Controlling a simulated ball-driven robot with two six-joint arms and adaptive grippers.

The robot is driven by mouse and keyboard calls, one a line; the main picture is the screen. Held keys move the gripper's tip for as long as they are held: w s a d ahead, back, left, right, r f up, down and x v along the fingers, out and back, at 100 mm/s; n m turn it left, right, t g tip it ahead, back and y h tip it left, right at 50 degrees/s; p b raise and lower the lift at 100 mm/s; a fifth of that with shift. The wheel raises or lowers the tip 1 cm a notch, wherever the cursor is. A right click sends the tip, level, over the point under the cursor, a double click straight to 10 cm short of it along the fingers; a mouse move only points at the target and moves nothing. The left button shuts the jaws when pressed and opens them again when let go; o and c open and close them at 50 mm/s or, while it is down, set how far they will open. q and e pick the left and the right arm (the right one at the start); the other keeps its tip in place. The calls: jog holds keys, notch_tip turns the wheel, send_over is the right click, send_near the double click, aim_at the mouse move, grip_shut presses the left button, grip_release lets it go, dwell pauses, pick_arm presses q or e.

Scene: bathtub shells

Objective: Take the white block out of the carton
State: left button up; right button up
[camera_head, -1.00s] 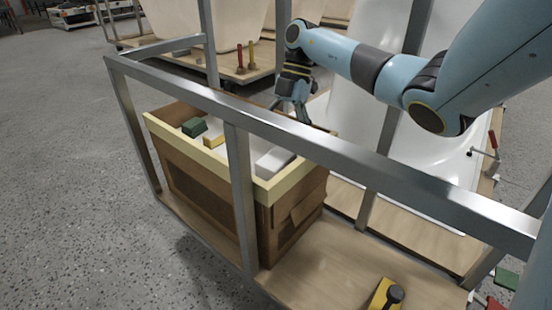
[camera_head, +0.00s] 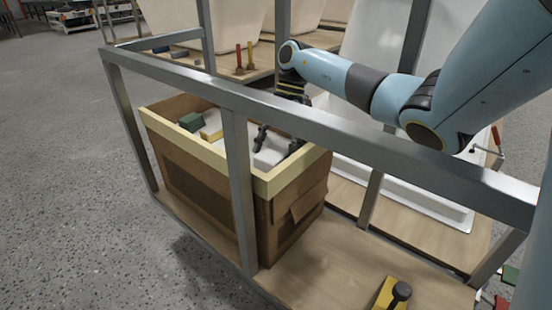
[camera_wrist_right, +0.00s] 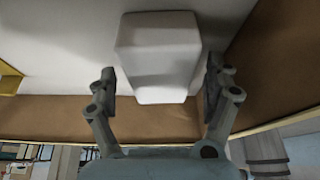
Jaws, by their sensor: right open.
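The white block (camera_wrist_right: 158,62) lies in the open carton (camera_head: 218,160), close to its right-hand end in the head view. In that view the block (camera_head: 272,150) is partly hidden by the fingers and the carton rim. My right gripper (camera_head: 277,140) reaches down into the carton from above. In the wrist view its two fingers (camera_wrist_right: 158,88) are spread, one on each side of the block's near part. The right finger is very close to the block; I cannot tell whether it touches. My left gripper is not in view.
A green block (camera_head: 191,122) and a yellow block (camera_head: 211,132) sit in the carton's left part. A grey metal frame rail (camera_head: 330,145) and post (camera_head: 238,190) stand in front of the carton. A yellow-and-black object (camera_head: 390,294) lies on the wooden deck.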

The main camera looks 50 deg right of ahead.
jog(key=shift+f, duration=0.25)
dwell(0.3)
jog(key=c, duration=0.9)
